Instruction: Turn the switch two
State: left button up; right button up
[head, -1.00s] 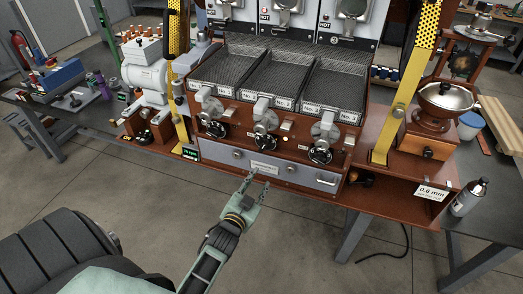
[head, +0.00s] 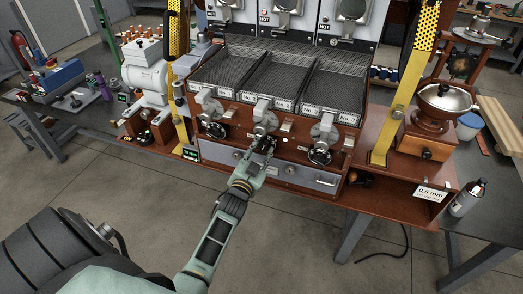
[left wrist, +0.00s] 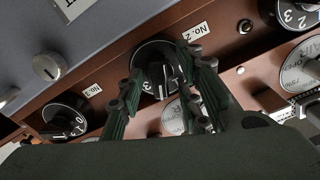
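Switch two is a black rotary knob with white numbers, beside a "No. 2" label. In the left wrist view the knob (left wrist: 152,62) shows between my two gripper fingers, with its dial partly covered by them. My left gripper (left wrist: 160,72) is open, one finger on each side of the knob; I cannot tell whether either finger touches it. In the head view my left gripper (head: 264,146) is at the middle of the roaster's front panel and hides most of this knob. My right gripper is not in view.
Similar knobs sit on either side: No. 1 (head: 215,130) and No. 3 (head: 320,154). A grey drawer (head: 309,176) lies below the panel. Mesh cooling trays (head: 334,90) stand above. Yellow posts (head: 400,110) flank the roaster. The floor in front is clear.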

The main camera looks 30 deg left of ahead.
pick_arm(q)
grip_shut()
dwell(0.5)
jog(key=n+p, duration=0.1)
jog(key=n, duration=0.2)
jog(key=shift+n, duration=0.4)
jog(key=n, duration=0.3)
jog(key=shift+n, duration=0.3)
jog(key=n, duration=0.4)
jog(key=shift+n, duration=0.3)
jog(key=n, duration=0.5)
jog(key=shift+f+n, duration=0.1)
jog(key=shift+n, duration=0.2)
